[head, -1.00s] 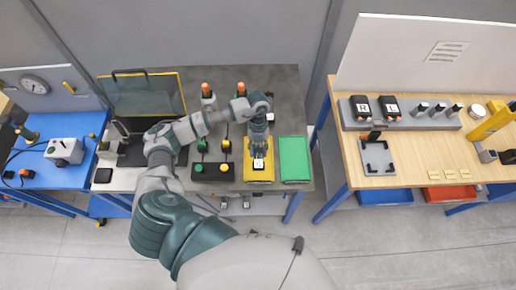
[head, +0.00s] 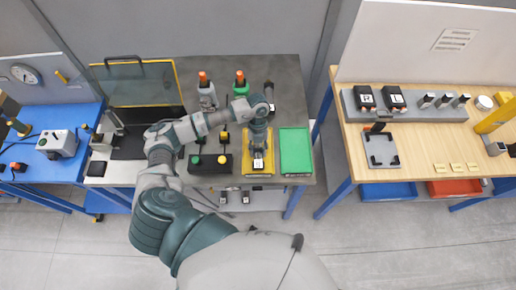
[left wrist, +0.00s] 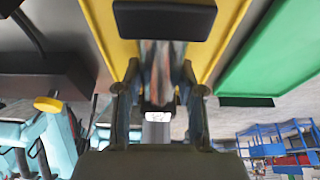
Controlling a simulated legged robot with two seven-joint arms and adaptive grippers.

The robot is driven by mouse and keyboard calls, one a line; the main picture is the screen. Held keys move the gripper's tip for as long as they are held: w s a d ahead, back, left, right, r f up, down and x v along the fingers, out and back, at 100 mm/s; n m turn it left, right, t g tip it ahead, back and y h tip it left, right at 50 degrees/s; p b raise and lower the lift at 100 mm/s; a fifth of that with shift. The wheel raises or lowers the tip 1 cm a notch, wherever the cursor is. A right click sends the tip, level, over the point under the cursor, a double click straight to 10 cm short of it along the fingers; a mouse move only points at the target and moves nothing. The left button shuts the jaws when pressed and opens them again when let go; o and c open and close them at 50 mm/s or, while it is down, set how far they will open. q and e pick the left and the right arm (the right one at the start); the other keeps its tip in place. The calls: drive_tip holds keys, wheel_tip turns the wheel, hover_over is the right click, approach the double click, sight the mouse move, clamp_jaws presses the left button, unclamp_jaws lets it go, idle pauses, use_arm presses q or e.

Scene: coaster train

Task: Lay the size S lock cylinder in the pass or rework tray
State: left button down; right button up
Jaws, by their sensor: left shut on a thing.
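My left gripper (head: 258,152) is over the yellow tray (head: 258,174) on the grey bench. It points down and is shut on the lock cylinder (head: 258,163), whose pale, marked end shows just below the fingers. In the left wrist view the metallic cylinder (left wrist: 162,65) lies between the two fingers (left wrist: 160,100), with a small white end; its size letter is not readable. The yellow tray (left wrist: 232,30) frames it there. Whether the cylinder touches the tray floor I cannot tell. The green tray (head: 295,152) is just right of the yellow one and looks empty. My right gripper is not in view.
A black button box (head: 210,163) stands left of the yellow tray. Orange-topped bottles (head: 206,92) stand behind it. A hinged clear guard (head: 138,82) is at the back left. A wooden table (head: 430,150) with parts is at the right, across a gap.

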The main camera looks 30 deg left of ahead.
use_arm(q)
drive_tip(key=shift+f, duration=0.2)
drive_tip(key=c, duration=0.6)
unclamp_jaws()
drive_tip(key=shift+c, duration=0.2)
drive_tip(key=shift+s+f, duration=0.1)
drive_tip(key=v, duration=1.2)
